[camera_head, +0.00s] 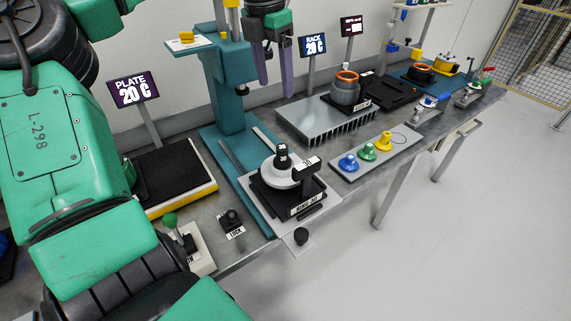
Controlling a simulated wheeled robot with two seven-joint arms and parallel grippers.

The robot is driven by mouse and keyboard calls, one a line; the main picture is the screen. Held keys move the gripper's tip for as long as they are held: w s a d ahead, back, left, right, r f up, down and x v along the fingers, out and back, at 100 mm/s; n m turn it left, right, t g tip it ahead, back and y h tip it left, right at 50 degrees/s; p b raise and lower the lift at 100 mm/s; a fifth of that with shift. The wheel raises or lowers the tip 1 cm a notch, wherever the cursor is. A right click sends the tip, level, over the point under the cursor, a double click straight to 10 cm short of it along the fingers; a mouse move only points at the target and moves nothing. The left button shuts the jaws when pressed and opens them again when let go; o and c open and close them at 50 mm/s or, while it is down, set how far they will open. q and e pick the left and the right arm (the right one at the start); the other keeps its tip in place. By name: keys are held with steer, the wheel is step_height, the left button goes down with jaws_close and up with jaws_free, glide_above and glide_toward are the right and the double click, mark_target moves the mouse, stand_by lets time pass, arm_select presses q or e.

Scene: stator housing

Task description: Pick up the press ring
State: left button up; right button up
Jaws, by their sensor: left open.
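No part in view is clearly marked as the press ring. Candidates are a blue piece (348,162), a green piece (368,152) and a yellow piece (384,141), each with a knob-like top, standing on a grey tray (345,178). A white round disc (279,172) lies on the black fixture (302,206) of the teal press. My left gripper (275,88) points down in front of the press column, fingers apart and empty. It is up and left of the coloured pieces, clear of them. My right gripper is out of view.
The teal press column (229,95) stands left of my gripper. A hot plate (170,175) sits left and a finned rack (325,122) behind the tray. A grey housing with an orange ring (346,76) is on the rack. A green-knobbed lever (170,221) stands in front.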

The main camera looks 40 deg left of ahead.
arm_select(q)
steer(key=b, duration=0.2)
glide_above(282, 147)
steer(key=s, duration=0.1)
step_height(282, 147, down, 4)
steer(key=f, duration=0.5)
steer(key=f+p, duration=0.1)
steer(key=f, duration=0.4)
steer(key=w+f+p, duration=0.1)
steer(key=f, duration=0.4)
steer(key=shift+f, duration=0.15)
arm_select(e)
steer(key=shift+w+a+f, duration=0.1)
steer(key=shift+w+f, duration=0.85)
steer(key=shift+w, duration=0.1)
arm_select(q)
jaws_close()
